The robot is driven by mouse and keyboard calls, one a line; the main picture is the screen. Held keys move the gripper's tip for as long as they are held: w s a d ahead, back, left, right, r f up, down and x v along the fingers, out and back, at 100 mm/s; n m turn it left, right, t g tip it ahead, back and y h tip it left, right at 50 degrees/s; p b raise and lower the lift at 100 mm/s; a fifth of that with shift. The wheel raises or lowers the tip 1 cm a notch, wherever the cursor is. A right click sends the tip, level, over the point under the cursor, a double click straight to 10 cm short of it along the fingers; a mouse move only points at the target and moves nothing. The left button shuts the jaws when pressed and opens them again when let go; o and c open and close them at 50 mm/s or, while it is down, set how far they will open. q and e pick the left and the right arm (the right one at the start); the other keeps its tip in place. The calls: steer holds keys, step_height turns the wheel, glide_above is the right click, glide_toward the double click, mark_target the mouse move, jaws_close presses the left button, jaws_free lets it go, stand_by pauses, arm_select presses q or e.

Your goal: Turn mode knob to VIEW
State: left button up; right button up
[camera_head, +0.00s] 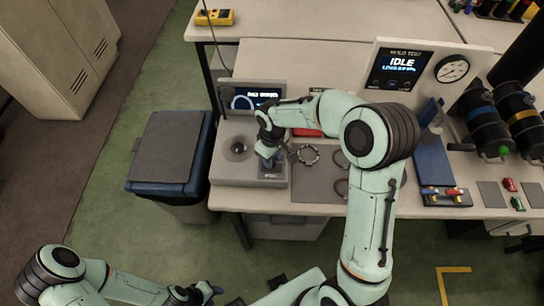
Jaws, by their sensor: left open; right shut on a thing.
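The grey bench unit (225,172) stands at the left end of the workbench, with a dark screen (258,98) at its back and a round dark well (239,148) in its top. My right gripper (268,163) points down at the right part of this unit, over a small dark panel (271,177) at its front edge. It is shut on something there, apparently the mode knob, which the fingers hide. The knob's setting and the panel lettering are not readable. My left gripper (212,291) is open, low at the bottom of the view, away from the bench.
Metal rings (308,154) lie on a grey mat (318,189) right of the unit. A test panel (400,68) reading IDLE, a gauge (452,69), a blue fixture (433,162) and dark cylinders (483,124) stand farther right. A lidded bin (169,150) stands left of the bench.

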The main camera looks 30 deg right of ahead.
steer(key=n, duration=0.4)
steer(key=shift+r+n, duration=0.1)
steer(key=shift+n, duration=0.2)
steer(key=n+p, duration=0.1)
steer(key=n, duration=0.3)
steer(key=shift+w+n, duration=0.1)
steer(key=shift+n, duration=0.2)
steer(key=n+p, duration=0.1)
steer(key=n, duration=0.3)
arm_select(q)
steer(key=w+r+p, duration=0.1)
steer(key=w+r, duration=0.4)
steer(key=shift+t+p, duration=0.4)
arm_select(e)
steer(key=n, duration=0.5)
arm_select(q)
steer(key=shift+w+r, duration=0.1)
steer(key=shift+w, duration=0.05)
arm_select(e)
steer(key=shift+n, duration=0.4)
steer(key=o, duration=1.1)
steer(key=shift+c, duration=0.2)
step_height(320, 180, up, 13)
steer(key=shift+r, duration=0.2)
